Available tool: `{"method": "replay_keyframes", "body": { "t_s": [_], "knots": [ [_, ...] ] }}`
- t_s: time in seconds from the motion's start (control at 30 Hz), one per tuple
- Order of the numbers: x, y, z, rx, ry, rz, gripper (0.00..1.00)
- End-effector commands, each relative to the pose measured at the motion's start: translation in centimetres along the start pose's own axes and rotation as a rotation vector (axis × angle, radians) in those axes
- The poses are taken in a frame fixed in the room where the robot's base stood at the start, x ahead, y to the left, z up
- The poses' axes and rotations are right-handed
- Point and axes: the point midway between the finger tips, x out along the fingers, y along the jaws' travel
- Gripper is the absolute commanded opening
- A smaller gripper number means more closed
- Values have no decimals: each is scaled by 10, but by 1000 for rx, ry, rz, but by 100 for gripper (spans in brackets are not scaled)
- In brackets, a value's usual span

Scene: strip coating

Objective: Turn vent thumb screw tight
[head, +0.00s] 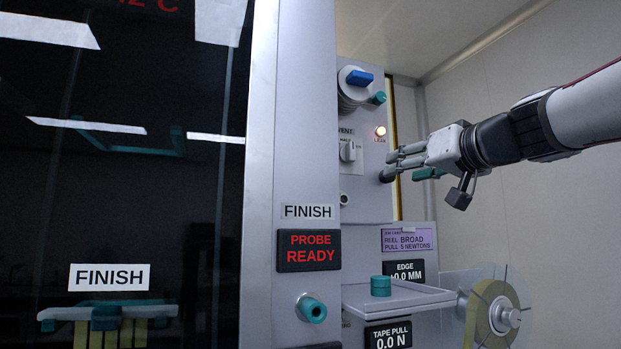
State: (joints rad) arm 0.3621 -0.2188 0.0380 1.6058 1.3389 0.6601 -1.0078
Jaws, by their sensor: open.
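The exact gap in depth cannot be told.
A blue-topped round knob (360,78) and a teal knob (379,97) sit above. A lit lamp (381,131) is just above my fingers. The tall grey frame (290,110) stands left.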

Motion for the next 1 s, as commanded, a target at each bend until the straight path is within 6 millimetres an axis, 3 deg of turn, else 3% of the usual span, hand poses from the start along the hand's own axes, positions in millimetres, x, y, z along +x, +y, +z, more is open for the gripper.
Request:
{"method": "replay_keyframes", "body": {
  "t_s": [0.1, 0.3, 0.73, 0.9, 0.93, 1.0],
  "knots": [
    [21, 0, -1, 1, -3, 1, 43],
    [45, 0, -1, 0, -1, 0, 43],
    [54, 0, 0, 0, -1, 1, 43],
    [54, 0, 0, 0, -1, 1, 5],
    [54, 0, 0, 0, -1, 1, 0],
    [54, 0, 0, 0, -1, 1, 0]
  ]
}}
